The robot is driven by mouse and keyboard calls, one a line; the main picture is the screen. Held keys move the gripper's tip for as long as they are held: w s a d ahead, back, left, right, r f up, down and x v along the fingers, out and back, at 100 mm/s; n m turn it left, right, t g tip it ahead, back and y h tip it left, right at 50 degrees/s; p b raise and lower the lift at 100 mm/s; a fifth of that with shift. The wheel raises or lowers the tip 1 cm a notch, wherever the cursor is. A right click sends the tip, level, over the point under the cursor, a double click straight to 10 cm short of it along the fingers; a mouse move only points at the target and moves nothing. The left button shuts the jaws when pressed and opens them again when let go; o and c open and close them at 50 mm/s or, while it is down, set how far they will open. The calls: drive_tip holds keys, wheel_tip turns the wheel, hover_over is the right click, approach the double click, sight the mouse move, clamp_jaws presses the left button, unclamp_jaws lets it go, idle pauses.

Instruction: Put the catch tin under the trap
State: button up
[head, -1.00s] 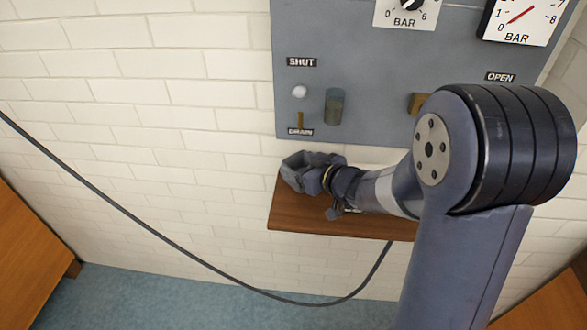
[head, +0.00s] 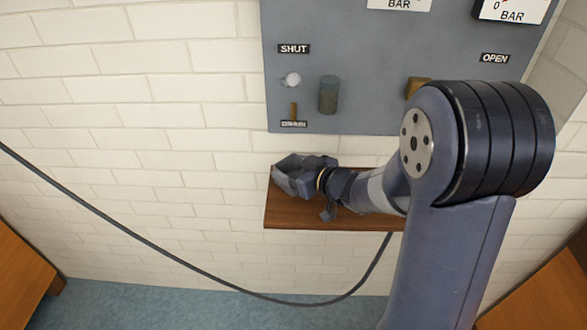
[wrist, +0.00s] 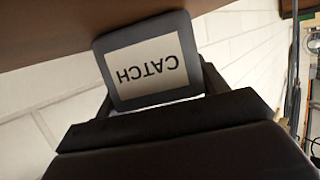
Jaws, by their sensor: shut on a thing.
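The catch tin (wrist: 150,62) is a grey box with a pale label reading CATCH, upside down in the wrist view. My gripper (head: 292,172) is shut on it, with dark fingers on both sides of the tin in the wrist view. In the head view my gripper is over the left end of the wooden shelf, and I cannot clearly tell the tin from the fingers. A small murky cylinder (head: 328,95), which looks like the trap, is on the grey panel, above and to the right of my gripper. Whether the tin touches the shelf is unclear.
The wooden shelf (head: 300,216) juts from the white brick wall below the grey panel (head: 372,105). A small lever (head: 293,108) sits between SHUT and DRAIN labels. A dark cable (head: 150,235) hangs across the wall.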

drive_tip(key=shift+s+f, duration=0.25)
drive_tip(key=shift+f, duration=0.45)
drive_tip(key=o, duration=1.6)
drive_tip(key=shift+f, duration=0.2)
drive_tip(key=shift+w+r, duration=0.1)
drive_tip(key=shift+r, duration=0.4)
drive_tip(key=p+v, duration=0.1)
drive_tip(key=v, duration=0.7)
drive_tip(key=r+p+v, duration=0.1)
drive_tip(key=v, duration=0.3)
drive_tip(key=shift+w+p, duration=0.2)
drive_tip(key=shift+p, duration=0.1)
